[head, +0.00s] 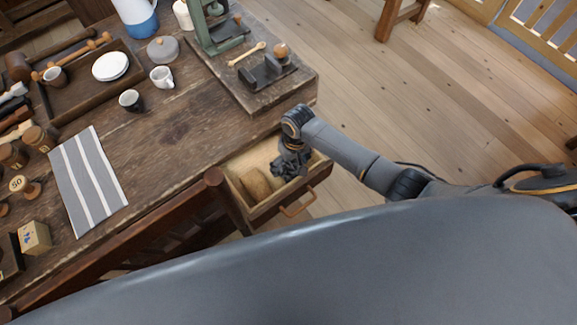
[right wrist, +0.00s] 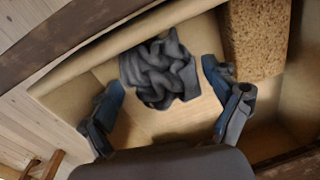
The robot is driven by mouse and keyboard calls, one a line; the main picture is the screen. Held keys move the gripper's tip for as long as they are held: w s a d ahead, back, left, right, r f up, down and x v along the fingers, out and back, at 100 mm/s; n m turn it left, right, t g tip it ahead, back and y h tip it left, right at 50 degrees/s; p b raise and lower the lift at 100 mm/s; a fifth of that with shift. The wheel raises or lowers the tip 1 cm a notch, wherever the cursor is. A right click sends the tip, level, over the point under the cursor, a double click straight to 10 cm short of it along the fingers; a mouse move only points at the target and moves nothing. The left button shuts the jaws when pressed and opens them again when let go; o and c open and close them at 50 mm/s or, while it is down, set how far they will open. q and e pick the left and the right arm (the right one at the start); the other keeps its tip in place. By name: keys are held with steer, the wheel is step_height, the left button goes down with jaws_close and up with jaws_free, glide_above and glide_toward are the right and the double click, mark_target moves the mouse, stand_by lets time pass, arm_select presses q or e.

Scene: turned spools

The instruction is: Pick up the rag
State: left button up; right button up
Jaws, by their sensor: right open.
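A dark grey crumpled rag (right wrist: 160,70) lies in the open wooden drawer (head: 289,207); the drawer also shows in the right wrist view (right wrist: 185,125). My right gripper (head: 287,168) reaches down into the drawer. In the right wrist view its two fingers stand wide apart (right wrist: 163,80), one on each side of the rag, with nothing held between them. In the head view the gripper largely hides the rag. My left gripper is not in view.
A brown, cork-like block (right wrist: 257,38) lies in the drawer beside the rag; it shows in the head view too (head: 255,184). The drawer walls and handle (head: 299,204) are close to the gripper. A striped cloth (head: 88,180), mugs and spools are on the table.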

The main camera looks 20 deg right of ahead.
mark_target(290, 165)
steer(key=shift+c, duration=0.2)
steer(key=c, duration=0.5)
steer(key=shift+o, duration=0.2)
step_height(290, 165, up, 10)
steer(key=shift+p, duration=0.45)
